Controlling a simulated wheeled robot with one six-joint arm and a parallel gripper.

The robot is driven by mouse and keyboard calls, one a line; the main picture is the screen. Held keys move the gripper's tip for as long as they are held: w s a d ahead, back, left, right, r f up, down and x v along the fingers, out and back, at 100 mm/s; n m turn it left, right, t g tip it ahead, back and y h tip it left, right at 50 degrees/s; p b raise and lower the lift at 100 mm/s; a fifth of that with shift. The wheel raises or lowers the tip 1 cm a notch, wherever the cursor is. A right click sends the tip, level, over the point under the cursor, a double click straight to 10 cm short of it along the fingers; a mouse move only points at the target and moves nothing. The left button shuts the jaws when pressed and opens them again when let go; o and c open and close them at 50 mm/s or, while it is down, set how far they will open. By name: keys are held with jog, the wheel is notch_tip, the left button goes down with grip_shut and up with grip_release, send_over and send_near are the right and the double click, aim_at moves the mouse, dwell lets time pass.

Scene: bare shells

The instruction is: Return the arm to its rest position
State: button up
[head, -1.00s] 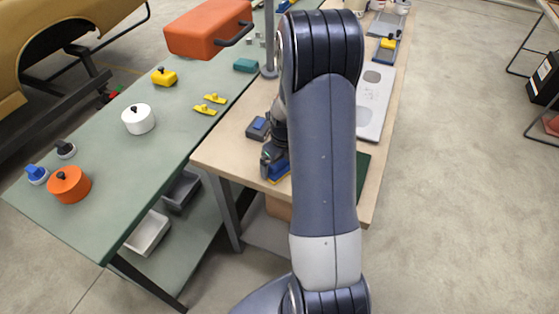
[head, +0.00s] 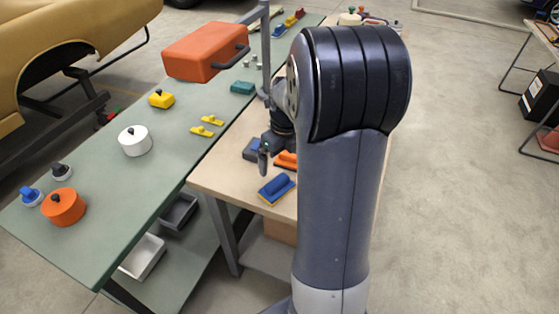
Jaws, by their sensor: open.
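My arm rises through the middle of the head view and covers much of the wooden bench (head: 225,185). My gripper (head: 264,158) shows just left of the arm, above the bench. A finger points down, and the jaws are open and look empty. A blue sanding block with a yellow base (head: 276,189) lies on the bench just below the gripper, apart from it. An orange block (head: 286,159) lies close beside the gripper, partly hidden by my arm. A dark grey and blue object (head: 251,149) sits behind the gripper.
A green table (head: 95,215) on the left holds an orange pot (head: 63,206), a white pot (head: 135,141), a yellow container (head: 161,99) and yellow pieces (head: 207,126). A large red-orange case (head: 205,52) is near a grey post (head: 266,60). Clear floor (head: 460,200) lies right.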

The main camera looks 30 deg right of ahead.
aim_at(277, 180)
jog(key=f, duration=0.4)
jog(key=w+f, duration=0.1)
jog(key=f, duration=0.6)
jog(key=shift+w+a+f+p, duration=0.15)
jog(key=shift+a+f+p, duration=0.05)
jog(key=shift+f+p, duration=0.2)
jog(key=shift+w+r, duration=0.1)
jog(key=shift+w, duration=0.05)
jog(key=shift+r, duration=1.55)
